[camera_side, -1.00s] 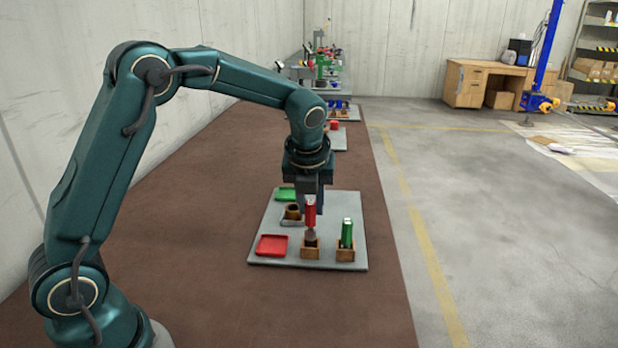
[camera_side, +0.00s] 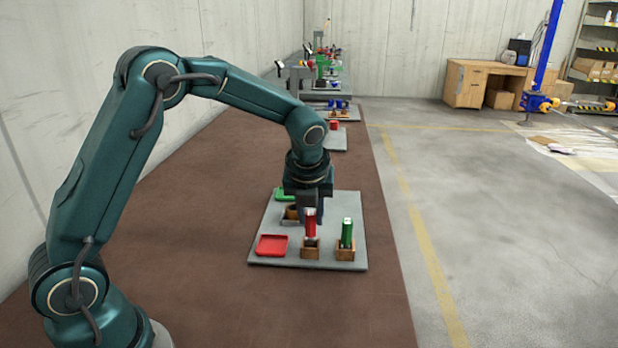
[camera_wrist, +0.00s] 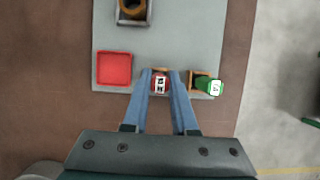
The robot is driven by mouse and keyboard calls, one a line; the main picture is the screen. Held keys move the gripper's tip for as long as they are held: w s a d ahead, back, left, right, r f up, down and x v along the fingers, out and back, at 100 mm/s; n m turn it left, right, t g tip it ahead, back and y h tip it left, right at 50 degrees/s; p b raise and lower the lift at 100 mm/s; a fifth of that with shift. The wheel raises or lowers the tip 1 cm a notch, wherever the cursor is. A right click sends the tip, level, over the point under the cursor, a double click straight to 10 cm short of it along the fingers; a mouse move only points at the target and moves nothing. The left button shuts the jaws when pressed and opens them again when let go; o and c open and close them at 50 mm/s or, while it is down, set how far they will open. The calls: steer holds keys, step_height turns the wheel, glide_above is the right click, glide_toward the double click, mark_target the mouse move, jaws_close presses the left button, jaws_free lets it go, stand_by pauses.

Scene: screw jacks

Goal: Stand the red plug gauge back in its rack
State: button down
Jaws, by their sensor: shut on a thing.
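The red plug gauge (camera_side: 310,224) stands upright with its lower end inside the left wooden rack (camera_side: 310,249) at the front of the grey board. My gripper (camera_side: 310,213) is shut on the gauge's red handle from above. In the wrist view my gripper (camera_wrist: 160,77) has its two blue fingers on either side of the red gauge (camera_wrist: 160,84), which shows a white label on top. The gauge's lower end is hidden in the rack, so I cannot tell whether it touches the bottom.
A green plug gauge (camera_side: 347,232) stands in the right wooden rack (camera_side: 346,251), close beside. A red tray (camera_side: 271,245) lies to the left and a green tray (camera_side: 284,194) behind. A brown ring-shaped part (camera_wrist: 132,10) sits in a grey holder. The grey board (camera_side: 372,225) is otherwise bare.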

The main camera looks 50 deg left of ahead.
steer(key=shift+f, duration=0.7)
steer(key=c, duration=0.6)
jaws_free()
steer(key=shift+v, duration=2.55)
